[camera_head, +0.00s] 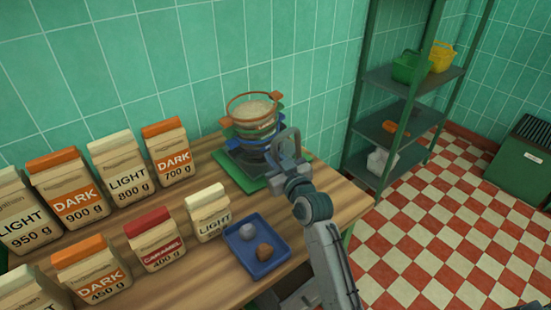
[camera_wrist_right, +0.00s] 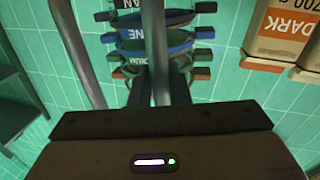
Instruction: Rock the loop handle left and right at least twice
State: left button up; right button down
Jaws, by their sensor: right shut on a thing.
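A stack of round sieves (camera_head: 254,118) with coloured rings stands on a dark base on a green mat (camera_head: 229,170) at the table's back right. The top sieve holds pale grainy material. In the wrist view the stack (camera_wrist_right: 155,40) shows upside down beyond the fingers. A grey metal loop handle (camera_wrist_right: 154,30) passes between the two dark fingers. My right gripper (camera_head: 281,152) is shut on the handle, at the front right of the stack; it also shows in the wrist view (camera_wrist_right: 160,88). My left gripper is not in view.
Several paper bags (camera_head: 124,178) fill the table's left side. A blue tray (camera_head: 241,259) with two small lumps lies in front of the stack, left of my right arm. A green shelf (camera_head: 425,75) stands to the right. The tiled wall (camera_head: 150,60) is close behind.

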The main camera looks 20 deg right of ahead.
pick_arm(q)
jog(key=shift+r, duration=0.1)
